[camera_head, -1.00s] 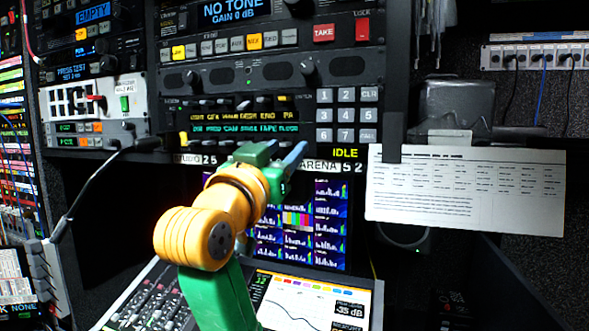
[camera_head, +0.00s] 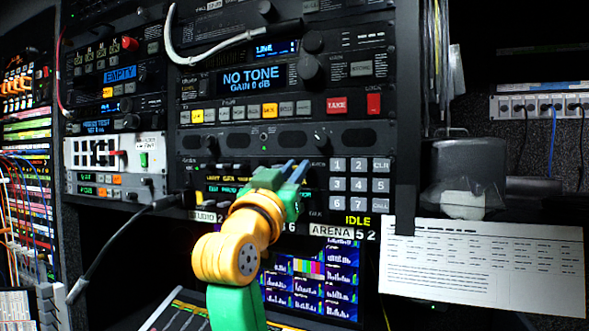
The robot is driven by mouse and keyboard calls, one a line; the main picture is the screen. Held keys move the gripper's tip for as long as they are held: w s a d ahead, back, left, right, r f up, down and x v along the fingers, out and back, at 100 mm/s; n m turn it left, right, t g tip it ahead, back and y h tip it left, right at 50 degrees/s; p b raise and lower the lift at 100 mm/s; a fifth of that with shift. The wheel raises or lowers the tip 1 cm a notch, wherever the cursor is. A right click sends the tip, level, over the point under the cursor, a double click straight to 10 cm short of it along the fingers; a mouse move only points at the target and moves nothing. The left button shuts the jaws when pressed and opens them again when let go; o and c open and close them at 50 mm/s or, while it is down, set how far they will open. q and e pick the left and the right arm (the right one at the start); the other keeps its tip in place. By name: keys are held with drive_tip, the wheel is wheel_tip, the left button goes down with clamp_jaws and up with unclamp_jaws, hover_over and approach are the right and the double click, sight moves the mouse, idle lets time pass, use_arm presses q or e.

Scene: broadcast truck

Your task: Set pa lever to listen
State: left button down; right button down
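The lever panel (camera_head: 215,171) is a black rack unit with a row of small levers over lit yellow and green labels. The PA lever and its label at the row's right end are hidden behind my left gripper (camera_head: 296,168), so its position cannot be read. My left gripper comes up from below, with two blue-grey fingertips pointing at the panel's right part, left of the number keypad (camera_head: 360,175). The fingertips show a narrow gap between them. Contact with a lever cannot be told. My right gripper is not in view.
A black cable (camera_head: 115,235) hangs at the left. A white printed sheet (camera_head: 480,265) hangs at the right. Monitor screens (camera_head: 310,280) sit below.

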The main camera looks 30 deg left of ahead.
use_arm(q)
drive_tip(key=shift+s+r+g, duration=0.1)
drive_tip(key=shift+r+g, duration=0.55)
drive_tip(key=shift+g, duration=0.35)
drive_tip(key=shift+r+g+h, duration=0.2)
drive_tip(key=shift+g, duration=0.5)
drive_tip(key=shift+r+g+h, duration=0.15)
drive_tip(key=shift+g+h, duration=0.05)
drive_tip(key=shift+g, duration=0.5)
drive_tip(key=c, duration=0.8)
unclamp_jaws()
drive_tip(key=shift+w, duration=0.25)
drive_tip(key=b+v, duration=0.4)
drive_tip(key=v, duration=0.3)
drive_tip(key=shift+s, duration=0.15)
drive_tip(key=shift+a+f, duration=0.1)
